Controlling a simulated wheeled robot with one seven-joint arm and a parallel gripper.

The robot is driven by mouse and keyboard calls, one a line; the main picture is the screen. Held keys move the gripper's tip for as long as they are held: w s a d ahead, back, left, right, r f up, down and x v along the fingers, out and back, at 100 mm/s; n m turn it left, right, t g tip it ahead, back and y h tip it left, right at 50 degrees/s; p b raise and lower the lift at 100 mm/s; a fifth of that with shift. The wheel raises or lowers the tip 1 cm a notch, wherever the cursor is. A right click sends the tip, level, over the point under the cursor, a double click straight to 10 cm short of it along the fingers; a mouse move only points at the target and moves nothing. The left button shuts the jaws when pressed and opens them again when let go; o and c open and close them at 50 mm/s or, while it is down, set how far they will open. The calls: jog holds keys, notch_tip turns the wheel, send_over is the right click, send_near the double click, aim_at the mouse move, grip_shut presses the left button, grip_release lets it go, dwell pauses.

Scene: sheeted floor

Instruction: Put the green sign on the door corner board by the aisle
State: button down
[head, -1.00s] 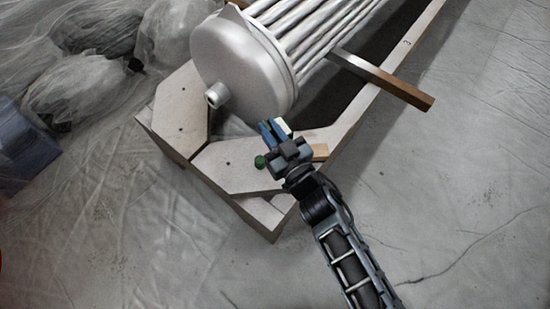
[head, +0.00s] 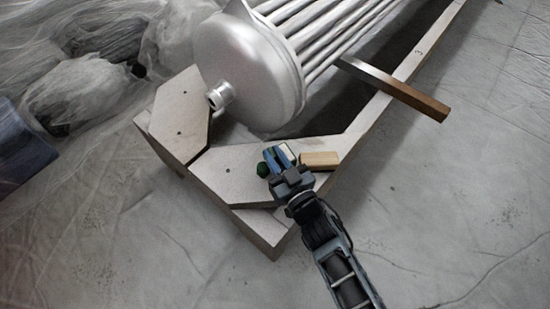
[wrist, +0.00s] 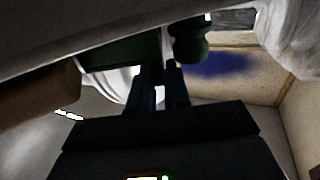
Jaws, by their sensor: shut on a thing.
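My gripper (head: 279,156), with blue fingers, is over the right corner board (head: 232,172), a pale angled wooden board at the crate's near corner. A small dark green part of the sign (head: 262,170) shows just left of the fingers. In the wrist view my gripper (wrist: 160,72) is shut on the dark green sign (wrist: 120,56), with a rounded green part (wrist: 188,42) right of the fingers. The fingers hide part of it. I cannot tell whether the sign touches the board. A second corner board (head: 180,112) lies to the left.
A tan wooden block (head: 319,159) lies on the right board, close beside my gripper. A large silver tube bundle (head: 250,75) fills the crate behind. A wooden bar (head: 400,90) sticks out over the crate's right side. Sheeted floor (head: 440,200) is open at right; wrapped bundles are at left.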

jog(key=c, duration=1.1)
grip_release()
jog(key=shift+s+d+r, duration=0.1)
jog(key=shift+s+d, duration=0.05)
jog(key=shift+s, duration=0.05)
jog(key=p+v, duration=0.3)
jog(key=v, duration=0.8)
jog(key=shift+s+d, duration=0.15)
jog(key=shift+s, duration=0.1)
